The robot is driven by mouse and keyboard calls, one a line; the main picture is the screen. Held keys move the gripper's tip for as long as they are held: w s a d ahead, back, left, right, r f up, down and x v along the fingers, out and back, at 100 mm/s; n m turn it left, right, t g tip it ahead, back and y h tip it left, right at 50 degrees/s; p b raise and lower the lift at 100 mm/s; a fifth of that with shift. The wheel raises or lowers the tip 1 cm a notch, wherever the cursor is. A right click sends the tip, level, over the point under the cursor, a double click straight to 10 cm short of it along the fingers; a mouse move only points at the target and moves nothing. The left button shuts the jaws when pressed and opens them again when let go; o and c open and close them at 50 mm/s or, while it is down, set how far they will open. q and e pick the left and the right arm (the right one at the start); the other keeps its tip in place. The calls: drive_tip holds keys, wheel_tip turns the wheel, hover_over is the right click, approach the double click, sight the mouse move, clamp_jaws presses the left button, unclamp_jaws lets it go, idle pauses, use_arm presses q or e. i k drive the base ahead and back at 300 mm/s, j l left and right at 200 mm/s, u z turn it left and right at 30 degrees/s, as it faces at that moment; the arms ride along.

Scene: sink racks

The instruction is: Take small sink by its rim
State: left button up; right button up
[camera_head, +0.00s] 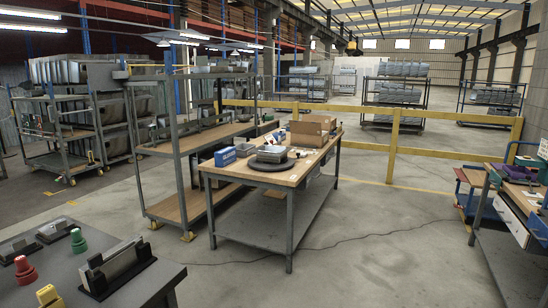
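Neither of my grippers is in view. No thing can be told for certain as the small sink. A small grey, box-like piece (272,153) sits on a dark round disc (271,165) on the wooden-topped workbench (318,160); whether it is a sink is too small to tell. Stacks of grey, sink-like metal pieces (105,72) fill the wheeled rack at the left. More grey stacks stand on racks at the back (403,70).
A wheeled shelf (185,150) with wooden boards stands left of the workbench. A blue box (225,157) and a cardboard box (312,125) are on the bench. A yellow barrier (394,140) runs behind it.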

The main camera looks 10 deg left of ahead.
sight(274, 154)
drive_tip(key=i+j, duration=0.15)
drive_tip(key=i, duration=1.4)
drive_tip(key=i+l+u, duration=0.15)
drive_tip(key=i, duration=0.45)
drive_tip(key=i+l, duration=0.1)
drive_tip(key=i, duration=0.5)
drive_tip(key=i+j+u, duration=0.25)
drive_tip(key=i, duration=0.25)
drive_tip(key=i+j+u, duration=0.25)
drive_tip(key=i, duration=0.25)
